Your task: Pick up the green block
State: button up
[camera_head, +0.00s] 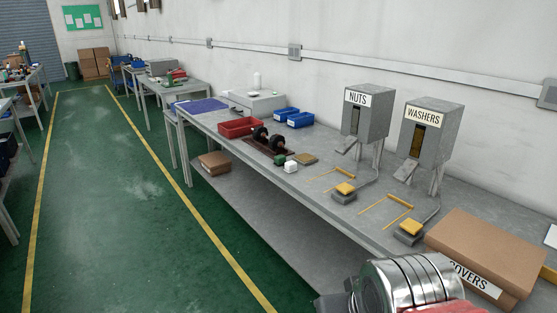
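A small dark green block (279,160) sits on the long grey workbench (262,176), close to its front edge. A white block (291,167) is just to its right and slightly nearer. A dark part with two round black ends (268,140) lies on a brown-red base right behind the green block. A shiny ribbed metal part with some red, which looks like my own arm, fills the bottom right. My gripper's fingers do not show. Nothing is seen touching the green block.
A flat tan piece (306,158) lies right of the blocks. A red bin (239,127) and blue bins (293,117) stand behind. NUTS (372,112) and WASHERS (441,135) dispensers stand along the wall. A COVERS box (490,245) is near right. The green floor aisle is clear.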

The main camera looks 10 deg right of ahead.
aim_at(280, 160)
jog(key=u, duration=0.3)
jog(key=i, duration=0.75)
jog(key=u, duration=0.55)
jog(key=i, duration=1.45)
jog(key=z, duration=0.65)
jog(key=i, duration=1.15)
jog(key=z, duration=0.5)
